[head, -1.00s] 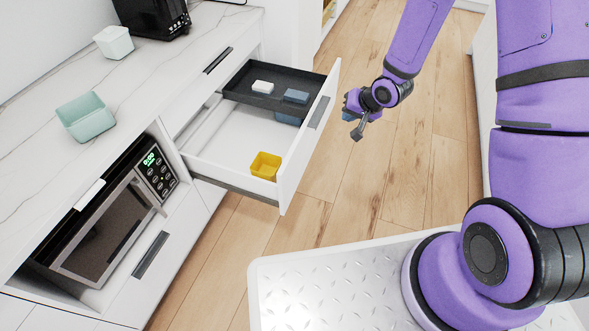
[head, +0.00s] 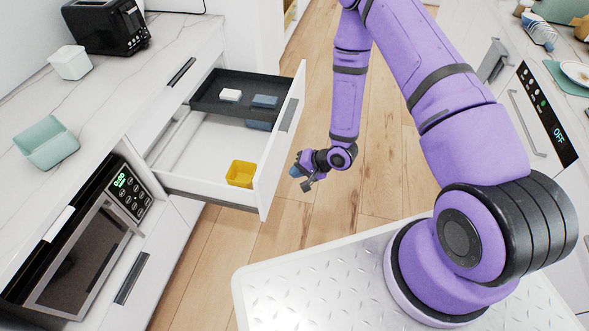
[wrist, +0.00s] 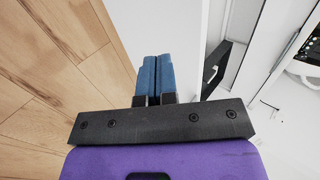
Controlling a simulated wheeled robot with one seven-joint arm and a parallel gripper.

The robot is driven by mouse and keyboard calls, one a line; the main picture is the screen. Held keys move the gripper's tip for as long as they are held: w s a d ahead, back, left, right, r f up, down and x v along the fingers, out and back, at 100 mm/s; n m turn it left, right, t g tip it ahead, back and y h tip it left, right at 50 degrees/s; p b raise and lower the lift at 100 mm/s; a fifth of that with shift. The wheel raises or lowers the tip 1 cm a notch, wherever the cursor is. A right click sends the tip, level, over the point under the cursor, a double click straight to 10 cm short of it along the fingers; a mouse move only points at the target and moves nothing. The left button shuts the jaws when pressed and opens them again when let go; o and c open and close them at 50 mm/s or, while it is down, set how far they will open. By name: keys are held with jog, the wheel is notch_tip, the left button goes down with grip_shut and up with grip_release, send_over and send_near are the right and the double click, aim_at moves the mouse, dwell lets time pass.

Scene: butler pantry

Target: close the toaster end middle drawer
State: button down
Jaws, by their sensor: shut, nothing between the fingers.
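The open drawer (head: 183,186) juts out from the counter in the head view, with its white front (head: 277,150) and dark handle (head: 289,114) facing right. Inside are a black tray (head: 203,99) with a white block and a blue block, another blue item partly hidden below, and a yellow container (head: 240,173). The toaster (head: 105,25) stands on the counter at the far end. My gripper (head: 299,178) is just right of the drawer front, apart from it in the head view. In the wrist view its blue fingers (wrist: 154,78) are together and empty, beside a white panel.
A microwave (head: 82,254) sits under the counter at the left. A green bowl (head: 46,142) and a white container (head: 70,62) stand on the counter. Wooden floor (head: 385,165) is clear right of the drawer. An oven front (head: 540,115) stands at the right.

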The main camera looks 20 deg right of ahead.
aim_at(263, 177)
jog(key=shift+w+a+f, duration=0.75)
jog(key=shift+a+f, duration=0.05)
jog(key=shift+a, duration=0.5)
jog(key=shift+w+a+f, duration=0.75)
jog(key=shift+w+a, duration=0.05)
jog(key=shift+a, duration=0.55)
jog(key=shift+w+a+f, duration=0.75)
jog(key=shift+a+f, duration=0.05)
jog(key=shift+a, duration=0.5)
jog(key=shift+a, duration=0.1)
